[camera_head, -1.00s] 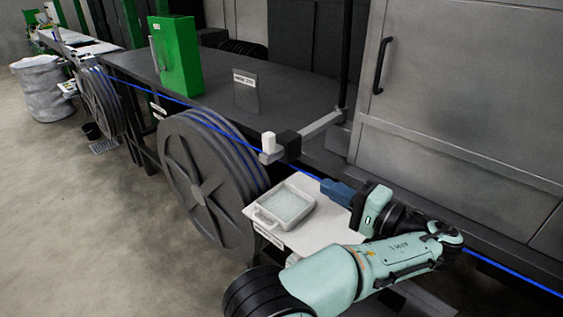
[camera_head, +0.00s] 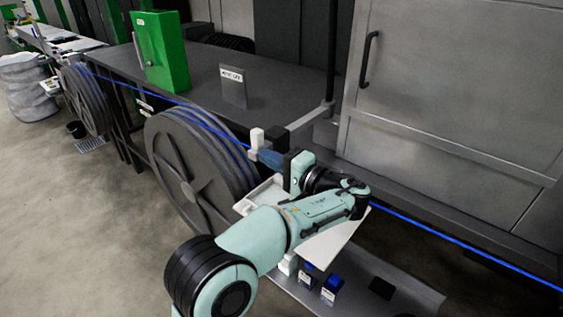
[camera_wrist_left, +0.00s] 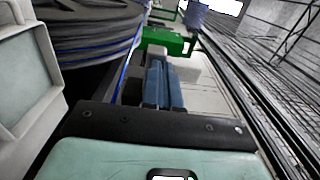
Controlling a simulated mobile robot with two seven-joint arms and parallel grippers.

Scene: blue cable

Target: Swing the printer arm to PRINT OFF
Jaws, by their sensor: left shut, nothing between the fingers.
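The printer arm (camera_head: 307,120) is a grey bar reaching from a dark upright post (camera_head: 331,60) toward the blue cable. Its white and black head (camera_head: 257,138) sits over the cable (camera_head: 215,119) near the big reel. My left gripper (camera_head: 268,158), with blue fingers, is shut and empty right beside the head, on its near side. In the left wrist view the closed fingers (camera_wrist_left: 163,84) point toward a pale block just beyond the tips; I cannot tell whether they touch it. A dark plate with a white label (camera_head: 232,76) stands on the table. My right gripper is out of view.
A large grey reel (camera_head: 180,165) stands left of my arm. A white tray (camera_head: 262,193) is partly hidden under my forearm. A green box (camera_head: 160,50) stands on the dark table (camera_head: 205,75). A grey cabinet (camera_head: 440,100) fills the right. Small blue blocks (camera_head: 331,288) lie below.

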